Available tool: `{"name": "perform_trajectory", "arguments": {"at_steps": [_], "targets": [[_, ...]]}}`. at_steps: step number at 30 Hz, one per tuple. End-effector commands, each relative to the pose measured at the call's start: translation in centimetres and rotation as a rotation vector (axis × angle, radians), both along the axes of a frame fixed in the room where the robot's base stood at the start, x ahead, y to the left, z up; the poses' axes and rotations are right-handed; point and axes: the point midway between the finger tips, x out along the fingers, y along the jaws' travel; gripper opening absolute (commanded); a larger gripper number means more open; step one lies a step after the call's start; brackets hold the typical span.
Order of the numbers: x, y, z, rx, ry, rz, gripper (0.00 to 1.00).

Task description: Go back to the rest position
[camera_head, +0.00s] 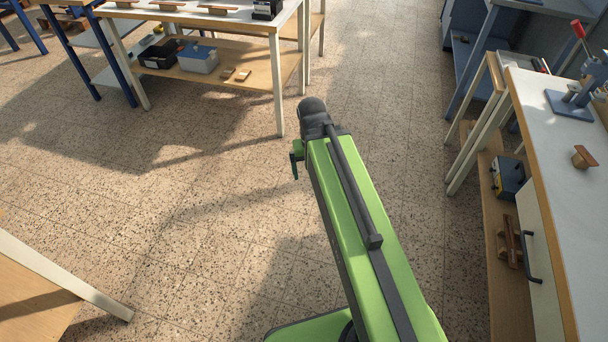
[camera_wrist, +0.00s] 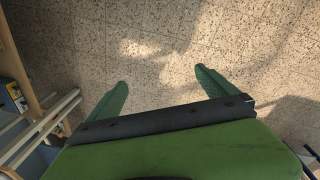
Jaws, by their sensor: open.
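My gripper (camera_wrist: 160,92) shows in the wrist view with its two green fingers spread wide apart. Nothing is between them, and only speckled floor shows beyond. In the head view my green arm reaches forward over open floor. One green finger (camera_head: 296,160) shows at the left of the arm's far end; the rest of the gripper is hidden behind the arm. The gripper is apart from every bench and object.
A white-topped workbench (camera_head: 540,120) stands at the right, with a red-handled press (camera_head: 573,100) and a wooden stamp (camera_head: 584,157) on it. Another bench (camera_head: 245,24) stands at the back left, with a grey box (camera_head: 198,62) on its lower shelf. A wooden surface (camera_head: 35,290) is at the lower left. The middle floor is clear.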

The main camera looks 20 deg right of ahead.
Motion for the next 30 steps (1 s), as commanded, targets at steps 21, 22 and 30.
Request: {"name": "perform_trajectory", "arguments": {"at_steps": [21,22,30], "targets": [[-1.0,4.9,7.9,0.067,0.040,0.128,0.97],[-1.0,4.9,9.0,0.067,0.040,0.128,0.97],[-1.0,4.9,11.4,0.066,0.040,0.127,0.97]]}}
